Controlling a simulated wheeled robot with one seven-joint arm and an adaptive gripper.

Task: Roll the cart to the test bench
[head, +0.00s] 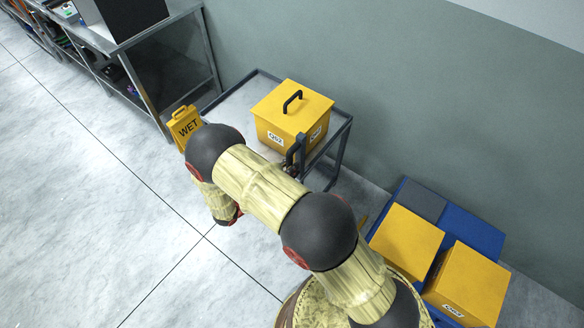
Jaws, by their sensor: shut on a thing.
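The cart (233,100) has a dark frame and a pale grey top and stands against the wall at the upper middle. A yellow lidded box (284,118) with a black handle and white labels sits on it. My gripper (291,170) is at the cart's near side, shut on the dark upright cart handle (300,148). My arm hides part of the gripper and of the cart's lower near side. A metal bench (179,20) with a dark box-shaped device on it stands at the upper left, apart from the cart; it may be the test bench.
A yellow WET sign (184,127) stands on the floor between the bench and the cart. A blue platform (474,233) with two yellow boxes (408,240) is at the lower right by the wall. The tiled floor at the left is clear.

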